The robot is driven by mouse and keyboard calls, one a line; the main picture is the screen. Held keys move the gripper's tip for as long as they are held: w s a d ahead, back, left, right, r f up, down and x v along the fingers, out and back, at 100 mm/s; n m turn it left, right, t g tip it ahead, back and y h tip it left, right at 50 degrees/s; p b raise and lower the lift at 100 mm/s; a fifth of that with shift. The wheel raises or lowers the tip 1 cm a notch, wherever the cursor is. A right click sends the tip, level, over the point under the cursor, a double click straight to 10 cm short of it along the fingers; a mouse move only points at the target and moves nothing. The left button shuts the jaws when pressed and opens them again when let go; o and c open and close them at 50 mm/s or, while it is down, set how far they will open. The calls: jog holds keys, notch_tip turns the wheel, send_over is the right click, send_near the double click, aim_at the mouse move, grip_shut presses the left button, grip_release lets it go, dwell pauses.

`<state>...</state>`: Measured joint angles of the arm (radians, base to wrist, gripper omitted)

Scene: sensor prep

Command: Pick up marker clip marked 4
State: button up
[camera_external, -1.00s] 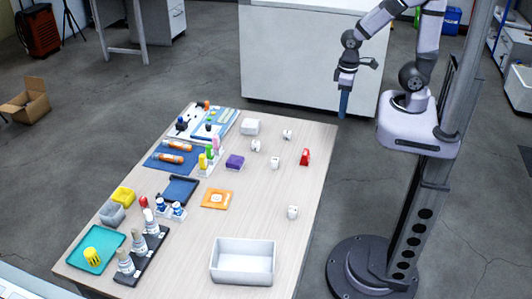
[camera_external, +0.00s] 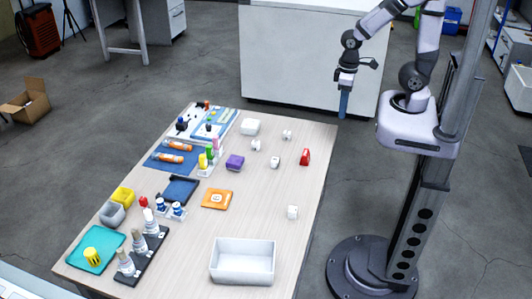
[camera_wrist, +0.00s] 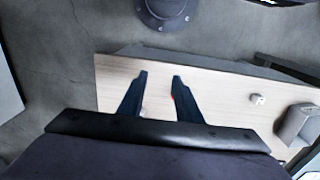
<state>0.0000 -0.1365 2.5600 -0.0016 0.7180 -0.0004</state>
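Several small white clips lie on the right part of the table: one at the back (camera_external: 287,134), one left of it (camera_external: 256,145), one in the middle (camera_external: 275,162) and one nearer the front (camera_external: 292,212). Their marks are too small to read, so I cannot tell which is 4. One white clip also shows in the wrist view (camera_wrist: 257,99), right of the fingers. My gripper (camera_external: 344,104) hangs beyond the table's back right corner, away from the clips. In the wrist view my gripper (camera_wrist: 160,76) has its fingers apart with nothing between the tips.
A red object (camera_external: 305,157) lies near the right edge. A white bin (camera_external: 242,277) stands at the front; an orange square (camera_external: 217,199) and purple block (camera_external: 235,162) lie left of the clips. Bottles, trays and markers crowd the left side. Bare table surrounds the clips.

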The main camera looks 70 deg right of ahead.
jog(key=o, duration=0.4)
